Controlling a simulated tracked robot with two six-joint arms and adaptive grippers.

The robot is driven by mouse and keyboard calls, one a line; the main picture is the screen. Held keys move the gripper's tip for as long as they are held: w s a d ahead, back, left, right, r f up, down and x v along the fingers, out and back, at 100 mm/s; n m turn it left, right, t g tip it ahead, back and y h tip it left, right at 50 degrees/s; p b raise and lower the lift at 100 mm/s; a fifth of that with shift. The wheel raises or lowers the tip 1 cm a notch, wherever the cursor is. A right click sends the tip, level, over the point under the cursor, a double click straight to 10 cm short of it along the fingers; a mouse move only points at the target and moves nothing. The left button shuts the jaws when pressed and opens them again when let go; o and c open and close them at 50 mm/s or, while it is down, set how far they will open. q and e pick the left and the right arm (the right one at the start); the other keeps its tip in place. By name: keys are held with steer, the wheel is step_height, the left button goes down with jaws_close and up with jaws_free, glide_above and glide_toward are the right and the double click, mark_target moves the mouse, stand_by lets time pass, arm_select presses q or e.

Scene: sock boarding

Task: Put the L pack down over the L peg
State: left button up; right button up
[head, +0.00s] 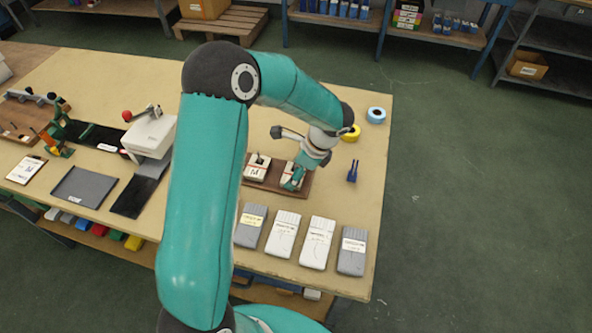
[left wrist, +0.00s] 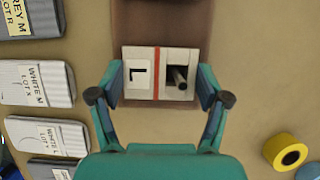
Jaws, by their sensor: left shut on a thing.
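The L pack (left wrist: 142,78) is a white block with an L label, a red stripe and a square opening. A dark round peg (left wrist: 180,76) shows inside that opening. My left gripper (left wrist: 160,98) has a finger on each side of the pack and is shut on it. In the head view, my left gripper (head: 293,182) is over the right end of the brown board (head: 262,190), and the L pack is partly hidden. I cannot tell whether the pack's underside touches the board. My right gripper is not in view.
A white M pack (head: 256,172) is on the board, left of my gripper. Grey and white sock packets (head: 317,243) lie along the near edge. A yellow tape roll (head: 352,133), a blue roll (head: 376,115) and a blue tool (head: 352,171) lie to the right.

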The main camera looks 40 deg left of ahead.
arm_select(q)
steer(key=shift+f, duration=0.15)
steer(key=o, duration=1.1)
steer(key=v, duration=1.2)
steer(key=shift+w+r, duration=0.1)
steer(key=shift+r, duration=0.1)
